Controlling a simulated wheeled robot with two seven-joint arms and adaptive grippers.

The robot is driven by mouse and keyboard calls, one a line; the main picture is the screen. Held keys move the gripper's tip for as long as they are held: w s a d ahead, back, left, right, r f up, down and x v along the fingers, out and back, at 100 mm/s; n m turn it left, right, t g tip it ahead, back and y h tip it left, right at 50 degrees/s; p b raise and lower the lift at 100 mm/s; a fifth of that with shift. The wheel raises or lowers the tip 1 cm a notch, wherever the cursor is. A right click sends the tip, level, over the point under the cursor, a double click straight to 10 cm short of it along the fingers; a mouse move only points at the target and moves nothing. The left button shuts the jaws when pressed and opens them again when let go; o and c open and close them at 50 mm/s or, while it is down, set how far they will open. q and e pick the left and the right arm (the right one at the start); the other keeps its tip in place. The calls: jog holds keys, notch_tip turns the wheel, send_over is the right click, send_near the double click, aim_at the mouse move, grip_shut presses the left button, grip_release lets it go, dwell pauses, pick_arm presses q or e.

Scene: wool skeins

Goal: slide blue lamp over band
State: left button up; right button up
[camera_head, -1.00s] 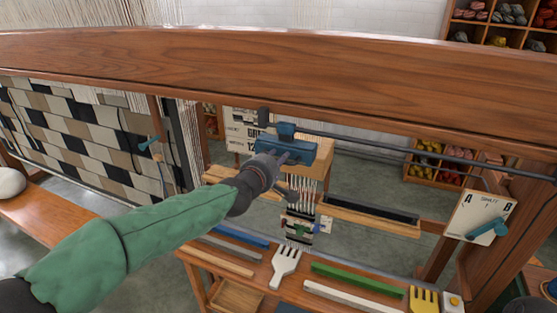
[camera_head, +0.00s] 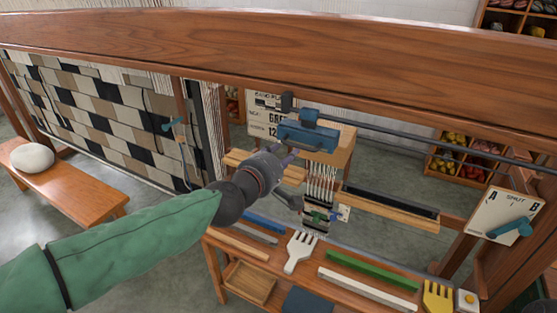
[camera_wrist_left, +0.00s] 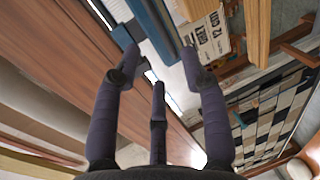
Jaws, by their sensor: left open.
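The blue lamp (camera_head: 308,132) hangs on a dark horizontal rail under the big wooden beam. It has a raised block on top. The narrow woven band (camera_head: 317,217), with green and dark patches, is below it, under pale warp threads (camera_head: 322,180). My left gripper (camera_head: 288,172) is open and empty, just below and left of the lamp. In the left wrist view its fingers (camera_wrist_left: 160,52) are spread, with the lamp's blue body (camera_wrist_left: 154,24) beyond the tips. They appear not to grip it. My right gripper is not in view.
The dark rail (camera_head: 420,142) runs right from the lamp. A shelf below holds a white fork (camera_head: 300,250), a green bar (camera_head: 372,268) and a yellow fork (camera_head: 437,297). An A/B sign (camera_head: 506,215) with a blue lever stands at right. A checked weaving (camera_head: 90,110) hangs left.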

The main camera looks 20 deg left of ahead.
pick_arm(q)
jog(key=shift+v, duration=1.1)
jog(key=shift+w+f, duration=0.1)
jog(key=shift+f, duration=0.05)
jog(key=d+f+m+g, duration=0.2)
jog(key=f+m+g, duration=0.1)
jog(key=f, duration=0.9)
jog(key=d+f+m+g+h, duration=0.1)
jog(key=d+f+m+g, duration=0.15)
jog(key=f, duration=1.05)
jog(key=d+f+m+g, duration=0.2)
jog(key=f+m+g, duration=0.1)
jog(key=f, duration=0.9)
jog(key=s+d+f+m+g+h, duration=0.1)
jog(key=s+d+f+m+g, duration=0.2)
jog(key=s+f, duration=0.7)
jog(key=s+d+f+m+g+h, duration=0.1)
jog(key=s+d+f+m+g, duration=0.2)
jog(key=s+f, duration=0.7)
notch_tip(320, 180, down, 3)
jog(key=shift+s+d+f+m+g, duration=0.15)
jog(key=shift+d+m+g, duration=0.2)
jog(key=shift+d, duration=0.8)
